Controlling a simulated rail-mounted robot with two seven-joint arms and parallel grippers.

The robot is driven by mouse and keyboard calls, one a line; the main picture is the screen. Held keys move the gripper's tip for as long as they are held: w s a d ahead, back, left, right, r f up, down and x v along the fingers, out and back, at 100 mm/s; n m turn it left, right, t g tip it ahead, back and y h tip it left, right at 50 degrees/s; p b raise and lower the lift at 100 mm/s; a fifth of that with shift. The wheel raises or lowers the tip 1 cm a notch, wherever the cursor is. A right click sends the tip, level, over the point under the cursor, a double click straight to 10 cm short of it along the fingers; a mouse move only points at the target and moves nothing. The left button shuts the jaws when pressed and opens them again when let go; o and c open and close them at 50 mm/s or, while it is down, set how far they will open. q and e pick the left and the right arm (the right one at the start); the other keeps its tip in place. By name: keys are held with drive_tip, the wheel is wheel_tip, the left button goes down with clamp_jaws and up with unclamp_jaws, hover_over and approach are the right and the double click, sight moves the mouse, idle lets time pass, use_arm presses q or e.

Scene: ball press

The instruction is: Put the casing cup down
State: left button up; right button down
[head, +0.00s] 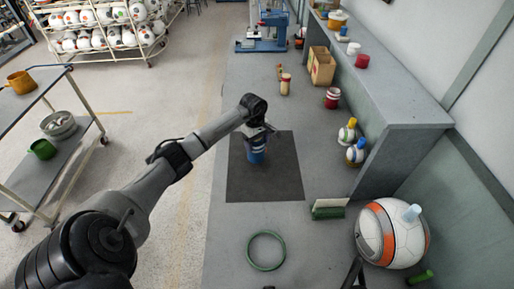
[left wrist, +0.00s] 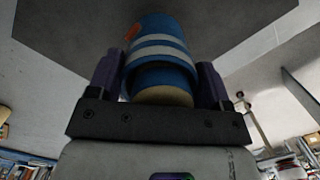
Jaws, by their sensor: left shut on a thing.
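The casing cup (head: 256,155) is blue with pale bands and shows below my left gripper (head: 257,132), over the dark mat (head: 265,186) on the bench. In the left wrist view the cup (left wrist: 160,55) is blue with white stripes, an orange mark and a tan inner part. The two fingers of my left gripper (left wrist: 160,85) are on either side of it, shut on it. Whether the cup's base touches the mat is hard to tell. My right gripper is not seen.
A green ring (head: 266,268) lies in front of the mat. A white and orange ball (head: 392,234) and a green box-like block (head: 328,209) are to the right. Small jars (head: 285,84) and a blue press (head: 264,35) stand farther back. The mat around the cup is clear.

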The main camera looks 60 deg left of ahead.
use_arm(q)
drive_tip(key=shift+f, duration=1.45)
drive_tip(key=shift+f, duration=0.2)
drive_tip(key=o, duration=1.2)
drive_tip(key=shift+r, duration=0.15)
drive_tip(key=r, duration=0.4)
drive_tip(key=a+r, duration=0.1)
drive_tip(key=r, duration=0.7)
drive_tip(key=shift+s+a+p, duration=0.15)
drive_tip(key=shift+p, duration=0.2)
